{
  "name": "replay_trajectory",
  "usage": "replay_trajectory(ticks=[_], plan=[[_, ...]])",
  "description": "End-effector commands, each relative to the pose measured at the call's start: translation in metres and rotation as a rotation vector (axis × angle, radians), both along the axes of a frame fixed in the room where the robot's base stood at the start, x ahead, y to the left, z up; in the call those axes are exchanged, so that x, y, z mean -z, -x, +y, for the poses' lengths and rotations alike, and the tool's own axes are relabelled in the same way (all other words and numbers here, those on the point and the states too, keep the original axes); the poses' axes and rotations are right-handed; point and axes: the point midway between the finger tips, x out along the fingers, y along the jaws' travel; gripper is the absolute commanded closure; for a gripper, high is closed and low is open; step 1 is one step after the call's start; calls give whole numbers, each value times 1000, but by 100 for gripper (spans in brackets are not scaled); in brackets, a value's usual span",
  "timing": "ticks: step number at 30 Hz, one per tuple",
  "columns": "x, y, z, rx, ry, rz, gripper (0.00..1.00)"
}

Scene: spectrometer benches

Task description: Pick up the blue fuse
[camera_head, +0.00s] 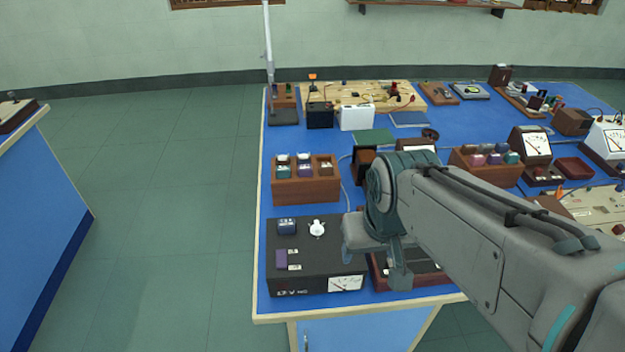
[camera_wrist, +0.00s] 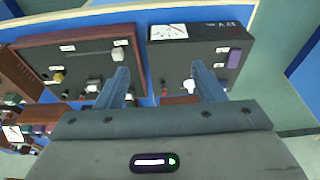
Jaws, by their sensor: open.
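A small dark blue piece with a pale top, which looks like the blue fuse (camera_head: 287,227), sits at the back left of a black meter box (camera_head: 330,262). A purple block (camera_head: 281,259) is in front of it and a white knob (camera_head: 317,229) to its right. In the wrist view my gripper's fingers (camera_wrist: 160,70) are apart, with the white knob (camera_wrist: 188,86) beside one finger.
A red-brown box with a knob and labels (camera_wrist: 70,60) stands beside the black box. A wooden block with several capped pieces (camera_head: 306,190) stands behind it. Another wooden rack (camera_head: 480,172) and meters crowd the right. Bare blue bench (camera_head: 310,205) shows between the boxes.

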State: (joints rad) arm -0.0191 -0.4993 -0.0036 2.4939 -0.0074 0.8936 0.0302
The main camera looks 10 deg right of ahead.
Motion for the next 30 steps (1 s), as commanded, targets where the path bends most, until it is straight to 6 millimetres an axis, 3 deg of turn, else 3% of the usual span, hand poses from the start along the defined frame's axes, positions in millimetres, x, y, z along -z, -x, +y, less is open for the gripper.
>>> replay_trajectory(ticks=[2, 12, 15, 22, 30], plan=[[-4, -13, 7, -6, -3, 3, 38], [-19, -109, 87, 7, -2, 0, 38], [-19, -128, 110, 19, 1, -7, 38], [-10, -145, 136, 25, 5, -15, 38], [39, -158, 136, 23, 7, -12, 38]])
